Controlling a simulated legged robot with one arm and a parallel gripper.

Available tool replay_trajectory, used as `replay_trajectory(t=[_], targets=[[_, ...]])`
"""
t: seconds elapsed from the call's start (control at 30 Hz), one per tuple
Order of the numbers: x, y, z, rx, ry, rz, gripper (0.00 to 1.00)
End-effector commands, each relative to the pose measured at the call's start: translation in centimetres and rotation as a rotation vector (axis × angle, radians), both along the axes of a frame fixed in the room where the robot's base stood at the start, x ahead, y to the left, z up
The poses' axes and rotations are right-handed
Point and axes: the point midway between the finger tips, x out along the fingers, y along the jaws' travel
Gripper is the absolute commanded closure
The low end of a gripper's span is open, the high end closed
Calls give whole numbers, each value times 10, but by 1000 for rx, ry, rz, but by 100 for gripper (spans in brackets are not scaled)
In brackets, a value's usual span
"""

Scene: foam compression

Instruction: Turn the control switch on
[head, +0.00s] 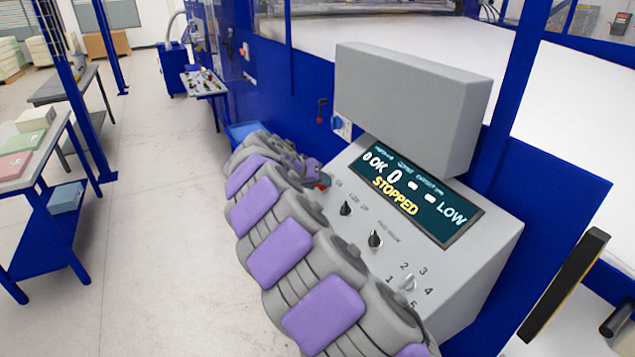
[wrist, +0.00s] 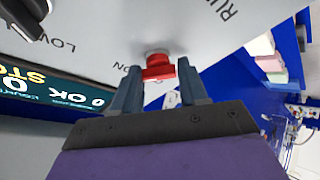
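The red control switch (wrist: 158,70) stands out from the grey panel in the wrist view, beside lettering that appears to read "ON". My gripper (wrist: 158,82) is open, with one finger on each side of the switch. Small gaps seem to show between the fingertips and the red part, so I cannot confirm contact. In the head view a bit of red (head: 323,182) shows at the panel's left edge, by my arm's end. My arm hides most of the gripper there. The display (head: 415,195) reads "OK", "0", "LOW" and "STOPPED".
The grey control box (head: 480,250) also carries two black knobs (head: 375,239) and a numbered dial (head: 408,283). A grey housing (head: 410,105) overhangs the display. Blue machine frames stand behind. Tables are at far left, with open floor (head: 150,210) between.

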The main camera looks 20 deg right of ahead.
Motion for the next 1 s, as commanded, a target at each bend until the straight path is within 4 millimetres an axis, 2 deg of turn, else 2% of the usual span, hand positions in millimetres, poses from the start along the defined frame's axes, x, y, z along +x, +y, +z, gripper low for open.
replay_trajectory(t=[0.03, 0.23, 0.57, 0.77, 1.0], targets=[[0, 0, -1, 0, 1, 1, 52], [-1, 0, 1, -1, 0, 1, 34], [-2, 4, 6, -3, -1, 1, 34], [-12, 26, 28, -5, -1, 2, 34], [-27, 63, 65, -4, -4, 5, 34]])
